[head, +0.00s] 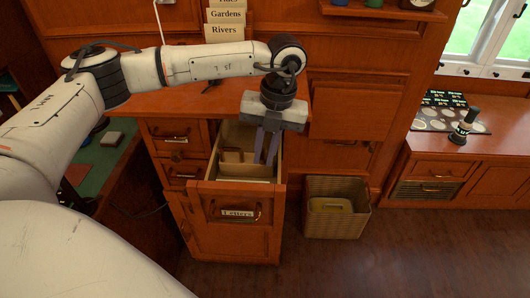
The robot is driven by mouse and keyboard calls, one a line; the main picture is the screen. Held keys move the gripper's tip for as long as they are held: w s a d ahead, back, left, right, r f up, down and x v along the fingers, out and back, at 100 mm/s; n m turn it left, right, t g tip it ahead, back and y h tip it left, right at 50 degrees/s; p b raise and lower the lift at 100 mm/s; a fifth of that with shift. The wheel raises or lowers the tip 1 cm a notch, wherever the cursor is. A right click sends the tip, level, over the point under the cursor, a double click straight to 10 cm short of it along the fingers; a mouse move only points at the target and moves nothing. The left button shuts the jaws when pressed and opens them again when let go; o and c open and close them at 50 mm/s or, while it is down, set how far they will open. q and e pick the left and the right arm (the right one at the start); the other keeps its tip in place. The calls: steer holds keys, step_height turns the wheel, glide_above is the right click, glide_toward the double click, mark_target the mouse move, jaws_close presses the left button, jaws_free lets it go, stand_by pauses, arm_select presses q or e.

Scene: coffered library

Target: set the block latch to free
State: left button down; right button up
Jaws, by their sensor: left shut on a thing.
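The open drawer labelled "Letters" (237,213) is pulled out of the desk pedestal. Inside it are upright pale dividers or papers and a brown wooden piece (232,157), which may be the block. My left gripper (267,157) points down into the right side of the drawer, its two fingers close together. It is shut on a small part there, which seems to be the block latch. The fingers hide that part, so I cannot tell its setting. My right gripper is not in view.
A woven wastebasket (336,222) stands on the floor right of the drawer. Closed drawers (176,131) are at the drawer's left. The floor at the lower right is clear.

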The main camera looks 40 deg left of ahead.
arm_select(q)
steer(key=shift+s+a+f+m+b, duration=0.1)
steer(key=shift+s+a+m+b, duration=0.2)
steer(key=shift+m, duration=0.6)
steer(key=a+m+b, duration=0.1)
steer(key=m, duration=0.1)
steer(key=a+m+t, duration=0.1)
steer(key=m, duration=0.2)
steer(key=shift+s+b, duration=0.15)
steer(key=shift+b, duration=0.25)
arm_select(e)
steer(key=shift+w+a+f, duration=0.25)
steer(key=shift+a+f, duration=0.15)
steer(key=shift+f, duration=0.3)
arm_select(q)
steer(key=shift+a, duration=0.1)
steer(key=c, duration=1.7)
jaws_free()
